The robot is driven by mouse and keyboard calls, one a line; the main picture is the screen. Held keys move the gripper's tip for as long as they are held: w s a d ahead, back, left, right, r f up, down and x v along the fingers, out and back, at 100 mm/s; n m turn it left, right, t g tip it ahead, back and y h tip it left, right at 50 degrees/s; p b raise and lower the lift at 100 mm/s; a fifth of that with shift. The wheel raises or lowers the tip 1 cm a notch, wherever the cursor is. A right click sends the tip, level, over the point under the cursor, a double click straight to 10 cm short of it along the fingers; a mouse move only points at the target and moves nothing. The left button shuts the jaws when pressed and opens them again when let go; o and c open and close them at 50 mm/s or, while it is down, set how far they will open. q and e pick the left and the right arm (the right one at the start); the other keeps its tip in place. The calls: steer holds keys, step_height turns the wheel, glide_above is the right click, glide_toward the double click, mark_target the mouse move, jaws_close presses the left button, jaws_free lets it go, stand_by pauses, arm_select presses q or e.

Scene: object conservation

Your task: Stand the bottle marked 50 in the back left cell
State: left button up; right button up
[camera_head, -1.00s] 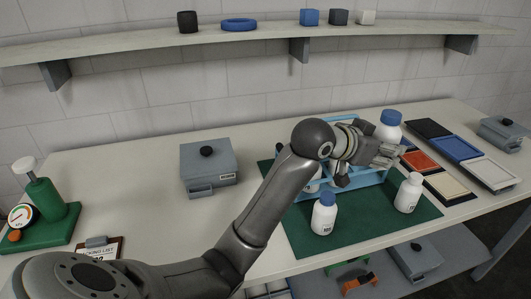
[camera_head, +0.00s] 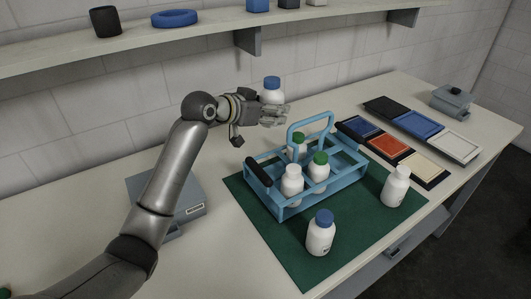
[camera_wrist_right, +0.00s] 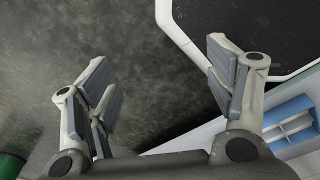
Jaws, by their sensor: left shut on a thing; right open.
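My left gripper (camera_head: 272,115) is shut on a white bottle with a blue cap (camera_head: 272,94) and holds it upright, above and behind the carrier's back left in the head view. Its mark is not readable. The light blue carrier (camera_head: 288,212) stands on a green mat, its handle raised. It holds a green-capped bottle at the back (camera_head: 298,142), another green-capped bottle (camera_head: 318,172) and a white-capped bottle (camera_head: 292,183) in front. The back left cell is partly hidden by the carrier's frame and a dark grip. My right gripper (camera_wrist_right: 158,65) is open and empty in the right wrist view.
On the green mat (camera_head: 285,245) stand a blue-capped bottle (camera_head: 320,238) in front and a white-capped bottle (camera_head: 396,188) at the right. Coloured trays (camera_head: 388,146) lie right of the carrier. A grey box (camera_head: 190,208) is partly behind my left arm. A shelf (camera_head: 150,42) runs above.

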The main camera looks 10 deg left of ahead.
arm_select(q)
step_height(320, 180, down, 13)
steer(key=p, duration=0.2)
steer(key=shift+f, duration=0.15)
